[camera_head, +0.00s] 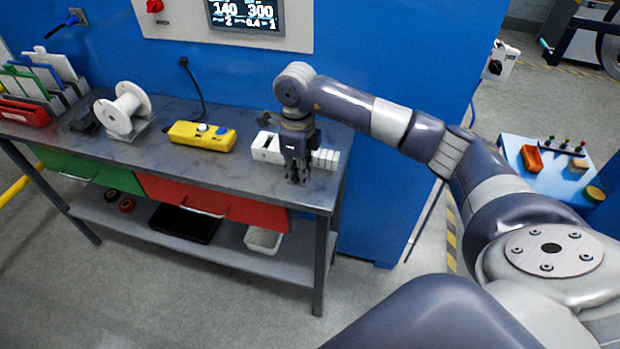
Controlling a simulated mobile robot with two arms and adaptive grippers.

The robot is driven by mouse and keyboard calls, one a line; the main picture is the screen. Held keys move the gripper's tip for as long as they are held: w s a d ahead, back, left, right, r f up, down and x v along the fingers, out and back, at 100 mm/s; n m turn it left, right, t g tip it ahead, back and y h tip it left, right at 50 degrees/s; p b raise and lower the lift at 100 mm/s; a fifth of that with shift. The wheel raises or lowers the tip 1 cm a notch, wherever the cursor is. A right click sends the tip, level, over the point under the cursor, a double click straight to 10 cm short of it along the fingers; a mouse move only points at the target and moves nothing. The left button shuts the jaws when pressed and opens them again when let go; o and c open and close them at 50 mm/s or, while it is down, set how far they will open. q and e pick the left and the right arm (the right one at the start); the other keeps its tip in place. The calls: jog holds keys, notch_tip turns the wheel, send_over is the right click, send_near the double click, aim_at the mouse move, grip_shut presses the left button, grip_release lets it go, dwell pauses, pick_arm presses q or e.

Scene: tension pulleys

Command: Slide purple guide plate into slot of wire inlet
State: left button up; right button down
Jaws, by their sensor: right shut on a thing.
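My right gripper (299,178) points down at the right end of the workbench, at a white slotted block (266,147) whose other end (326,159) shows past the fingers. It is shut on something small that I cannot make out. I see no purple plate; the fingers may hide it. Whether the white block is the wire inlet, I cannot tell. My left gripper is out of view.
The grey workbench (230,172) also holds a yellow control box (186,137), a white spool (124,109) on a stand and a rack of coloured plates (40,85) at left. A blue machine wall stands behind. A blue table (515,153) is at right.

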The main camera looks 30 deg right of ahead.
jog(key=w+a+r+b, duration=0.1)
jog(key=w+a+b, duration=0.1)
jog(key=a, duration=1.1)
jog(key=shift+w+r+b, duration=0.15)
jog(key=shift+w+b, duration=0.15)
jog(key=shift+b, duration=0.45)
jog(key=d+p, duration=0.1)
jog(key=d, duration=0.3)
jog(key=s+d+p, duration=0.1)
jog(key=d+p, duration=0.1)
jog(key=d, duration=0.3)
jog(key=s+d+f+p, duration=0.1)
jog(key=d, duration=0.3)
jog(key=shift+s+d+f, duration=0.1)
jog(key=shift+s+d, duration=0.15)
jog(key=shift+d, duration=0.1)
jog(key=shift+s+d+f+p, duration=0.15)
jog(key=shift+d+p, duration=0.3)
jog(key=shift+d, duration=0.1)
jog(key=shift+s+d+f+p, duration=0.1)
jog(key=shift+d+f+p, duration=0.05)
jog(key=shift+d+p, duration=0.35)
notch_tip(320, 180, down, 2)
jog(key=shift+f+p, duration=0.1)
jog(key=shift+p, duration=0.35)
jog(key=shift+f, duration=0.3)
jog(key=shift+f, duration=0.1)
